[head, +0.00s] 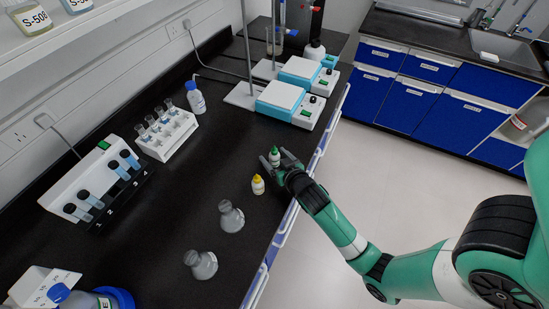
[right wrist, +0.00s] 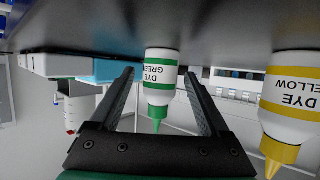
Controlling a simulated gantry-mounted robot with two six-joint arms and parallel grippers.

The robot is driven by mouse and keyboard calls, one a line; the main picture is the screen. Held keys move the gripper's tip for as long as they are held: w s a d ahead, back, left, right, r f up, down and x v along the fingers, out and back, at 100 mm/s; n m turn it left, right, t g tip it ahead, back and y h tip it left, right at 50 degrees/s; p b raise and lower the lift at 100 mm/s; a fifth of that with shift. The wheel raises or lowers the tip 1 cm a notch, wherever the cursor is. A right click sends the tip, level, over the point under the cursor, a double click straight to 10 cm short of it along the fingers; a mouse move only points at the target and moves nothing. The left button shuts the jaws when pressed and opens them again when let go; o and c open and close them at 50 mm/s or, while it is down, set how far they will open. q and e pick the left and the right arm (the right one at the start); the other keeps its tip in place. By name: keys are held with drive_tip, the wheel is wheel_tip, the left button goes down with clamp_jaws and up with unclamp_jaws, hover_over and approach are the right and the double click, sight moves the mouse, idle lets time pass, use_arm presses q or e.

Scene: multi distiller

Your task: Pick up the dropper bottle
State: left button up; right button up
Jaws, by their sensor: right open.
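A white dropper bottle with a green cap and a green label reading "DYE GREEN" (head: 274,158) stands on the black bench near its right edge. It also shows in the right wrist view (right wrist: 159,80), upside down in that picture, between the fingers. My right gripper (head: 275,160) is open around this bottle, with one finger on each side and a gap to both. A second dropper bottle, with a yellow cap and the label "DYE YELLOW" (head: 258,185), stands close by and shows in the right wrist view (right wrist: 293,105) outside the fingers. My left gripper is out of view.
Two conical flasks (head: 231,217) stand nearer on the bench. A white tube rack (head: 167,137) and a blue-capped bottle (head: 196,99) are to the left. Bare bench lies between the rack and the dropper bottles.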

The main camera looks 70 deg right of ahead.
drive_tip(key=c, duration=1.1)
drive_tip(key=shift+r, duration=0.1)
